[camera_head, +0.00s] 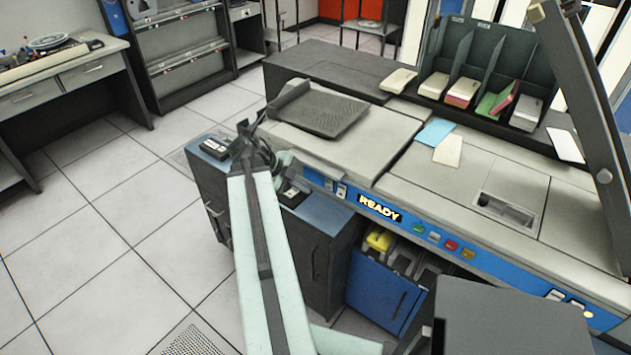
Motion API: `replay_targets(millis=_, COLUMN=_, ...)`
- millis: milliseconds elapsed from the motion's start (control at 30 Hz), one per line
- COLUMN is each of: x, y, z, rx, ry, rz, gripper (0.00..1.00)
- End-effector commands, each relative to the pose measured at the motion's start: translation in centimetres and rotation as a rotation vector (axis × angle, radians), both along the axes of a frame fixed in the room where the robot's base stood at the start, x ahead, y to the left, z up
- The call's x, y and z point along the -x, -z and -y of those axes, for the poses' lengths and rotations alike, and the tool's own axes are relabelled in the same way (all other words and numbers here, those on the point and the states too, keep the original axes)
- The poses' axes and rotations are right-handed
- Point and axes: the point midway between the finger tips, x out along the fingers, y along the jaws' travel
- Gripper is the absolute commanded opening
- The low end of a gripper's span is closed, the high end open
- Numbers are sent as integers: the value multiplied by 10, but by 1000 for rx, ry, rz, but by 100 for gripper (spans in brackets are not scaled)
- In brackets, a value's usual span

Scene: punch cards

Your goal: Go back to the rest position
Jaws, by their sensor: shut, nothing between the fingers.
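My arm reaches up from the bottom middle, with its pale links and dark stripe. At its far end my gripper (245,130) is small and dark. It looks shut, with nothing seen in it. It appears over the left end of the card machine (335,178), near the dark cabinet (322,245). I cannot tell whether it touches anything. The machine has a blue front strip with a lit READY sign (380,207) and several coloured buttons. Part of the cabinet top is hidden behind my arm.
A dark perforated tray (322,112) sits on the machine's left top. Blue (435,131) and cream (448,151) cards lie on the right top. A rack (490,60) holds several card stacks. A desk (60,70) stands far left. The tiled floor (110,215) at left is clear.

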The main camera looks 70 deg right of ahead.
Motion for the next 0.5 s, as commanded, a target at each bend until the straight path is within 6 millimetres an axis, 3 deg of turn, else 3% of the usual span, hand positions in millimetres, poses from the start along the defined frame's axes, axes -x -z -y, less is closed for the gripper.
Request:
replay_targets(millis=33, x=-7, y=-19, z=-6, rx=-1, ry=-2, rz=0, gripper=0)
replay_targets(millis=133, x=-18, y=-30, z=-15, rx=-1, ry=-2, rz=0, gripper=0)
replay_targets(millis=500, x=-27, y=-36, z=-23, rx=-2, ry=2, rz=1, gripper=0)
